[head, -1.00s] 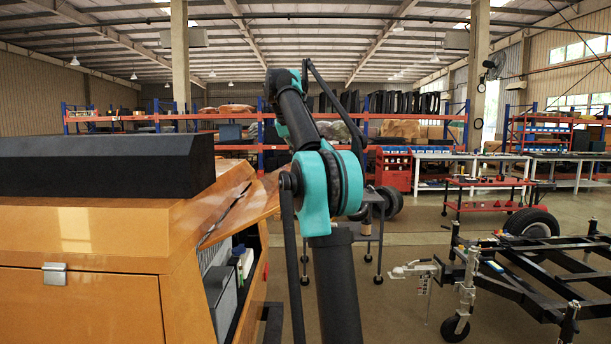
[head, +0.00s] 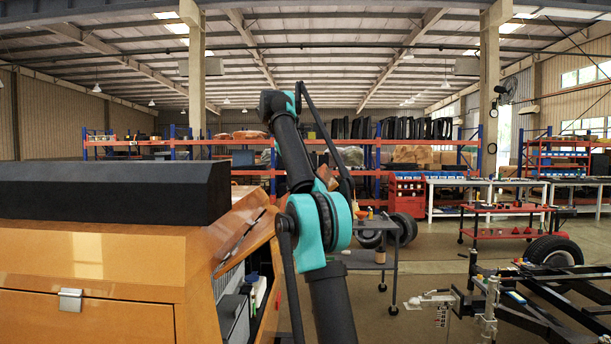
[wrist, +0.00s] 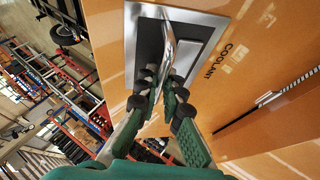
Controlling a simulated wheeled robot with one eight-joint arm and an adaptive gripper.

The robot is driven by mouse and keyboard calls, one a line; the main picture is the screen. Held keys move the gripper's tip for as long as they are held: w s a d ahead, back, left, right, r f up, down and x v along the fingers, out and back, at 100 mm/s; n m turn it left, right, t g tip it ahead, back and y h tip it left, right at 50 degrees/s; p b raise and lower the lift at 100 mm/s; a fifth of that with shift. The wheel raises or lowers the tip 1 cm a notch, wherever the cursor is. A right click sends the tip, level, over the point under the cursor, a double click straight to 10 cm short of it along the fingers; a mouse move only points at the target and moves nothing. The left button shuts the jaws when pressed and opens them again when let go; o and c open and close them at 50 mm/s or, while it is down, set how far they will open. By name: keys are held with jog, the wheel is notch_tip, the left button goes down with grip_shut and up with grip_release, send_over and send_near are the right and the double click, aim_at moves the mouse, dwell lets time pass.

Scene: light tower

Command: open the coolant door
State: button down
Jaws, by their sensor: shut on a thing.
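The coolant door is an orange panel marked COOLANT in the wrist view (wrist: 245,45). A silver latch plate with a raised metal handle (wrist: 170,42) is set in it. My gripper (wrist: 163,82) has its dark fingers on both sides of the handle and is shut on it. In the head view the door (head: 262,235) stands out from the orange cabinet's right side, with a thin strut along it. Part of the compartment shows beneath it. My arm covers part of the door, and my gripper cannot be made out there.
The orange cabinet (head: 90,255) with a black top block (head: 110,192) fills the left. A grey cart (head: 375,262) stands behind my arm. A black trailer frame (head: 540,300) is at the right. Some open floor lies between the cart and trailer.

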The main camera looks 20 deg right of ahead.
jog(key=c, duration=1.9)
grip_release()
jog(key=shift+w, duration=0.1)
